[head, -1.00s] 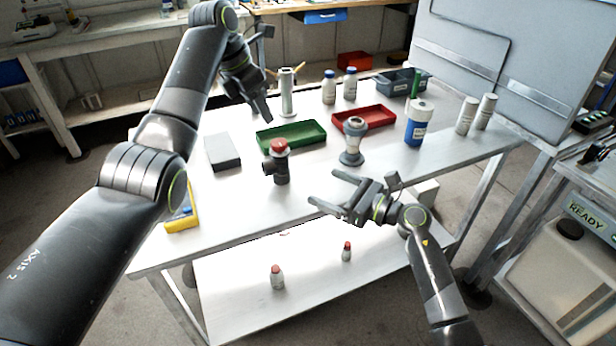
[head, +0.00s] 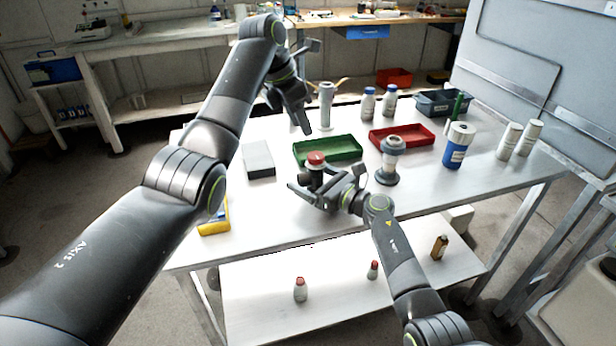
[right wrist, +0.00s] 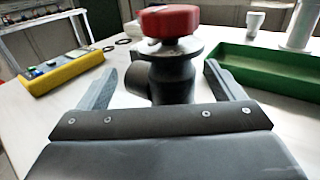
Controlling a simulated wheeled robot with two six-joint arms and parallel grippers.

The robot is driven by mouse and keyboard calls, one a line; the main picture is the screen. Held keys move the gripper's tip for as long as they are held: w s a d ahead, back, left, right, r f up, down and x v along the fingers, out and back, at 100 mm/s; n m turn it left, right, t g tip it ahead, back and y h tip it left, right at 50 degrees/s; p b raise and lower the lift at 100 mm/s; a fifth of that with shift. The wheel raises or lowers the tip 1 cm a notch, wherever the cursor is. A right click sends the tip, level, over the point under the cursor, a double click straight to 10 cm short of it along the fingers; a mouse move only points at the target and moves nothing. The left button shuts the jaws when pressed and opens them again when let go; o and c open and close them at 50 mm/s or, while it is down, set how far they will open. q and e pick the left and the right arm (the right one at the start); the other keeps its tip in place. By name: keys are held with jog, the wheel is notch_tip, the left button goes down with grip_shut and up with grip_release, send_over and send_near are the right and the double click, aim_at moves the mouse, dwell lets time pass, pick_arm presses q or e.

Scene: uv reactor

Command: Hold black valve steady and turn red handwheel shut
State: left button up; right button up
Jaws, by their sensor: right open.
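The black valve (right wrist: 172,78) stands upright on the table with its red handwheel (right wrist: 168,20) on top. In the head view, the red handwheel (head: 316,158) shows at the table's middle, and my right gripper hides much of the valve body. My right gripper (head: 308,184) is low at the valve, on the near side. In the right wrist view its fingers are open, one on each side of the valve body, with visible gaps. My left gripper (head: 304,92) is open and empty, raised behind and to the left of the valve.
A green tray (head: 345,158) lies just behind the valve, with a grey flanged fitting (head: 388,172) to its right. A grey block (head: 259,168) and a yellow box (head: 213,228) stand left. A grey cylinder (head: 326,95) stands near my left gripper.

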jog(key=shift+w+a, duration=0.25)
jog(key=shift+a, duration=0.15)
jog(key=shift+c, duration=0.3)
